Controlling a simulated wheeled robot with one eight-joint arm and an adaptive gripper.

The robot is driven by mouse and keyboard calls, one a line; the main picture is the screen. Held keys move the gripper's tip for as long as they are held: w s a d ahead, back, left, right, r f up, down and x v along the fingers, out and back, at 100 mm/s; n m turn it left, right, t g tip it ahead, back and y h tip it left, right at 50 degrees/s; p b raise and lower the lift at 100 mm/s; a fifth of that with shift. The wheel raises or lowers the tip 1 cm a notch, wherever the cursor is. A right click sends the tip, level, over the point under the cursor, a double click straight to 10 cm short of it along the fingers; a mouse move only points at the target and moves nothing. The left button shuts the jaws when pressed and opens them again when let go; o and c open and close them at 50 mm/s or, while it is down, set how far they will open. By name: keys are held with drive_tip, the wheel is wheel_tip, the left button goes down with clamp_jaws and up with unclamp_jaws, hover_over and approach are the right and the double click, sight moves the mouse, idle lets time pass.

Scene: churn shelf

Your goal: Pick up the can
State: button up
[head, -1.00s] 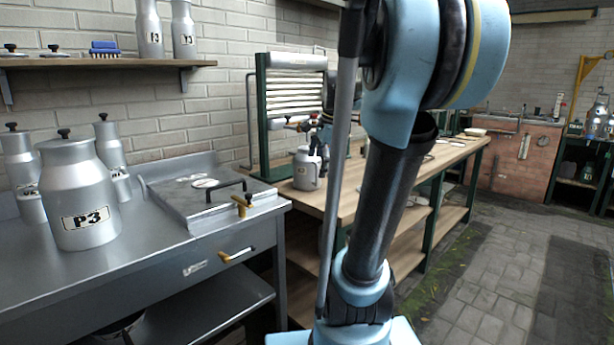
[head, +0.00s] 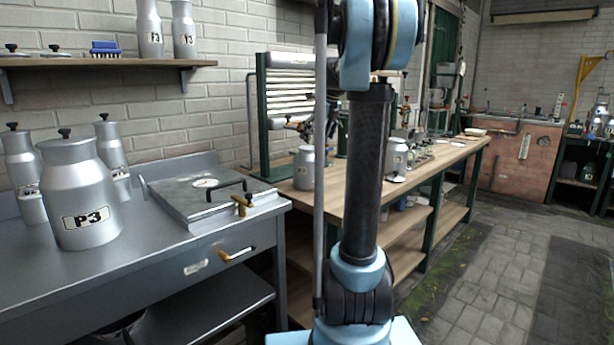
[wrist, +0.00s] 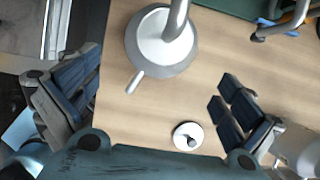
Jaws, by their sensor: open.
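Several metal cans are in view, and I cannot tell which one the task means. In the head view, a large can labelled P3 (head: 80,195) stands on the steel counter. A can (head: 304,168) stands near the wooden bench's left end, and another can (head: 397,156) is farther right, just past my arm. In the wrist view, a round metal object with a pale top (wrist: 150,52) and a grey tube above it is at the upper middle. My gripper (wrist: 158,75) is open, its fingers wide apart with bench top between them, holding nothing. My arm hides part of the bench.
A small round lid with a dark knob (wrist: 188,136) lies on the wooden bench (wrist: 125,115). A green-framed rack (head: 262,130) stands behind it. The steel counter holds a flat hatch with a black handle (head: 215,193). Slim cans (head: 150,30) stand on the wall shelf (head: 120,63).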

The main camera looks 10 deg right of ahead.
sight(312, 152)
drive_tip(key=x, duration=0.7)
drive_tip(key=shift+a+f, duration=0.1)
drive_tip(key=shift+f, duration=0.05)
drive_tip(key=shift+x, duration=2.75)
drive_tip(key=shift+s, duration=0.1)
drive_tip(key=shift+c, duration=0.6)
drive_tip(key=c, duration=1.8)
